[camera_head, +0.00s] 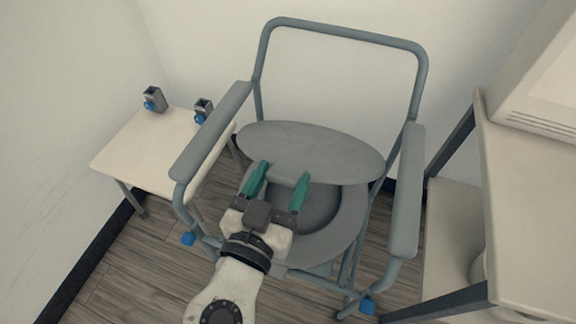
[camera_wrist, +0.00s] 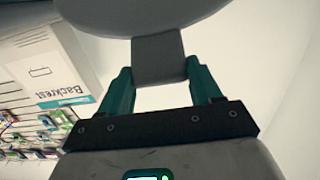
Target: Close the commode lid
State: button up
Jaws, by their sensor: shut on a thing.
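The grey commode chair has a tubular frame, two armrests and a tall back bar. Its grey oval lid (camera_head: 312,147) is tilted up over the rear part of the seat (camera_head: 346,228), and the dark opening (camera_head: 318,208) shows in front of and below it. My gripper (camera_head: 284,172) reaches over the seat with its green fingers at the lid's front edge. In the wrist view the fingers are on both sides of a grey tab (camera_wrist: 158,58) on the lid (camera_wrist: 150,14). My arm hides part of the seat's front left.
A small pale table (camera_head: 145,155) with two grey and blue holders stands left of the chair. A pale shelf unit (camera_head: 530,190) stands close on the right. A wall is behind. The wrist view shows a "Backrest" box (camera_wrist: 50,70).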

jog(key=s+a+f+b, duration=0.1)
jog(key=s+f+b, duration=0.2)
jog(key=f+b, duration=0.3)
jog(key=s+a+f+b, duration=0.1)
jog(key=s+f+b, duration=0.2)
jog(key=f+b, duration=0.4)
jog(key=s+f+b, duration=0.3)
jog(key=f+b, duration=0.4)
jog(key=f, duration=0.9)
jog(key=shift+a+f+t, duration=0.4)
jog(key=o, duration=1.4)
jog(key=shift+f, duration=0.15)
jog(key=shift+o, duration=0.6)
jog(key=shift+r, duration=0.25)
